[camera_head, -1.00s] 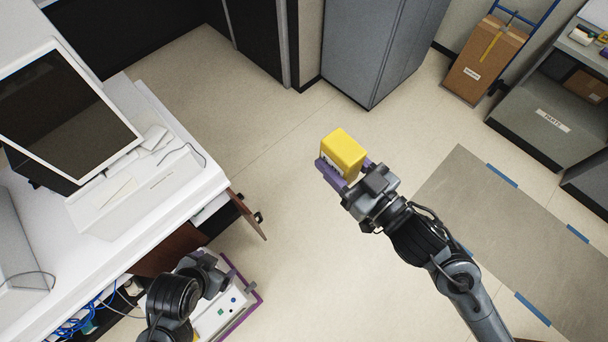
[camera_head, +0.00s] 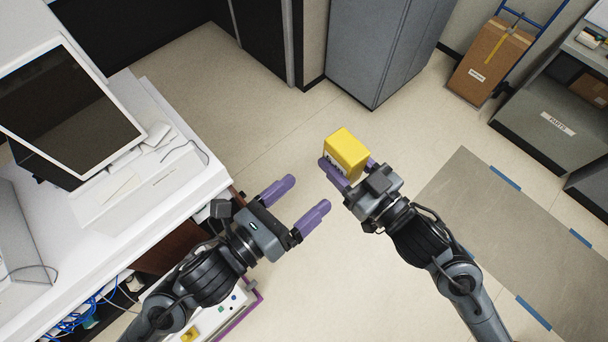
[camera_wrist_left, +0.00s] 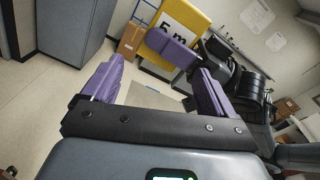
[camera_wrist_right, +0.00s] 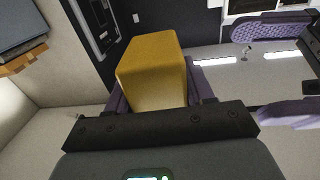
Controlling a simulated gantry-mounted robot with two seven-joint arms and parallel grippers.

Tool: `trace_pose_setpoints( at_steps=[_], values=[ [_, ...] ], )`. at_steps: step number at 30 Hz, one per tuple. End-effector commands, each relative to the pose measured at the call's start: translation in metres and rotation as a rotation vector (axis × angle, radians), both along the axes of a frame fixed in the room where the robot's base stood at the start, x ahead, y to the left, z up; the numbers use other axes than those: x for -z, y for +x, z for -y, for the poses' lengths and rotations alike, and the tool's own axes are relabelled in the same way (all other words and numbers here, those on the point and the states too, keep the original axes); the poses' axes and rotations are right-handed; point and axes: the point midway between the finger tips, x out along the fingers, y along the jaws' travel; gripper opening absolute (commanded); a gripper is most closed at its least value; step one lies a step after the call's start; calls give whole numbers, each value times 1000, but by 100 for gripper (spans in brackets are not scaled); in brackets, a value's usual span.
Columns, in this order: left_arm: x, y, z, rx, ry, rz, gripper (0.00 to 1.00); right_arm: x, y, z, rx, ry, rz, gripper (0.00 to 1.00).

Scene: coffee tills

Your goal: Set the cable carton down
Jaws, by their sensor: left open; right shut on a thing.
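The yellow carton (camera_head: 346,152) is held in the air by my right gripper (camera_head: 348,172), whose purple fingers are shut on it. In the right wrist view the carton (camera_wrist_right: 152,72) sits between the fingers. In the left wrist view its black "5 m" marking shows on the carton (camera_wrist_left: 184,27). My left gripper (camera_head: 295,205) is open and empty, to the left of and below the carton in the head view, with its fingers pointing toward the right. The left fingers are apart from the carton.
A white counter (camera_head: 190,188) with a monitor (camera_head: 68,112) stands at the left. Blue cables (camera_head: 85,315) show under it. A white panel with purple edging (camera_head: 222,318) lies below my left arm. A grey mat (camera_head: 500,235) lies at the right. A brown box (camera_head: 488,62) stands at the back.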

Motion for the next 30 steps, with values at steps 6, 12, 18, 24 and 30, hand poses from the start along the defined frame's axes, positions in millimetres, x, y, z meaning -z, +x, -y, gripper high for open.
trace_pose_setpoints(
  at_steps=[6,12,18,24,30],
  values=[
    [-25,-3,14,123,127,187,87,0,0,0,0,1,1,19],
    [-41,5,11,136,188,268,87,0,0,0,0,1,1,19],
    [-53,15,15,130,195,305,87,0,0,0,0,1,1,19],
    [-55,29,33,130,193,307,87,0,0,0,0,1,1,19],
    [-55,45,53,129,193,307,87,0,0,0,0,1,1,19]
  ],
)
